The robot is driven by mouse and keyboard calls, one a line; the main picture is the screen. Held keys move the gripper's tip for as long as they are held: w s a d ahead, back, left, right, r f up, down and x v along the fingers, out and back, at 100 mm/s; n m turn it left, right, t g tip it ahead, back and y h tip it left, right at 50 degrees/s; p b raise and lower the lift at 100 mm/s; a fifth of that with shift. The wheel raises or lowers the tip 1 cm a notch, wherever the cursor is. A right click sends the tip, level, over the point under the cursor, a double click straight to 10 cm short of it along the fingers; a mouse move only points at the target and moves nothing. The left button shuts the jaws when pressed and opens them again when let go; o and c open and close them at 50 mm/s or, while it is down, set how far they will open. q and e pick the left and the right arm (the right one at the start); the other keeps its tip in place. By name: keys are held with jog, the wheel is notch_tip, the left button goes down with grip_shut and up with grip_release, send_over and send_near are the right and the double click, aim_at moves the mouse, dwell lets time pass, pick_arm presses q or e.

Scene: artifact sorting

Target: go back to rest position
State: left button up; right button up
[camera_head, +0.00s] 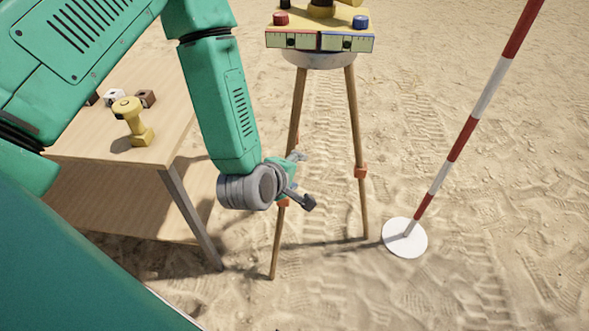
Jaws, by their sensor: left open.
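My left gripper (306,180) hangs at the end of my green left arm, near the middle of the view. It is open, with nothing between its fingers. It shows in front of the legs of a wooden tripod (362,125) and to the right of a wooden table (85,200). My right gripper is not in view.
A yellow artifact (134,122) stands near the table's corner, with small white (114,97) and brown (146,97) pieces behind. The tripod bears a yellow instrument (320,40) with red and blue knobs. A red-and-white pole (463,140) stands on a white disc (393,236). Sand lies open at right.

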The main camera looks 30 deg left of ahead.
pick_arm(q)
jog(key=s+a+f+m+g, duration=0.1)
jog(key=s+f+m+g, duration=0.2)
jog(key=s+m, duration=0.3)
jog(key=s+a+f+m+g, duration=0.2)
jog(key=s+f+m, duration=0.3)
jog(key=s, duration=0.6)
jog(key=s+a+f+m+g+b, duration=0.1)
jog(key=s+f+m+g, duration=0.3)
jog(key=s+m, duration=0.3)
jog(key=shift+s+a+f+m+g, duration=0.25)
jog(key=shift+s+a+m+g, duration=0.15)
jog(key=shift+s, duration=0.35)
jog(key=shift+w+d, duration=0.15)
jog(key=shift+d, duration=0.2)
